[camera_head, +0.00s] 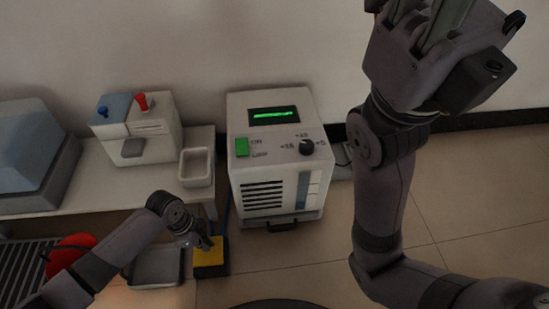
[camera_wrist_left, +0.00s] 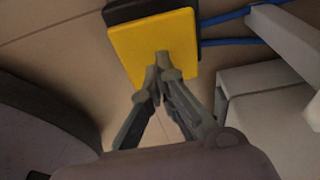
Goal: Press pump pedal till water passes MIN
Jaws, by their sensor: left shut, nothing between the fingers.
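The yellow pump pedal (camera_head: 213,248) sits on a dark base on the floor, in front of the white machine (camera_head: 262,150). It also shows large in the left wrist view (camera_wrist_left: 135,42). My left gripper (camera_head: 207,243) is shut and empty, its tips over the pedal plate. In the left wrist view its fingertips (camera_wrist_left: 163,70) overlap the plate's near part; whether they touch it I cannot tell. A narrow blue and white strip (camera_head: 303,190) is on the machine's front; no MIN mark or water level is readable. My right gripper (camera_head: 430,20) is raised at the top right, fingers partly cut off.
Blue hoses (camera_wrist_left: 225,42) run from the pedal. A low bench (camera_head: 95,200) at the left holds a white box device and a small white tray (camera_head: 197,167). A grey metal tray (camera_head: 155,266) and a red round object (camera_head: 70,254) lie left of the pedal. Floor at the right is clear.

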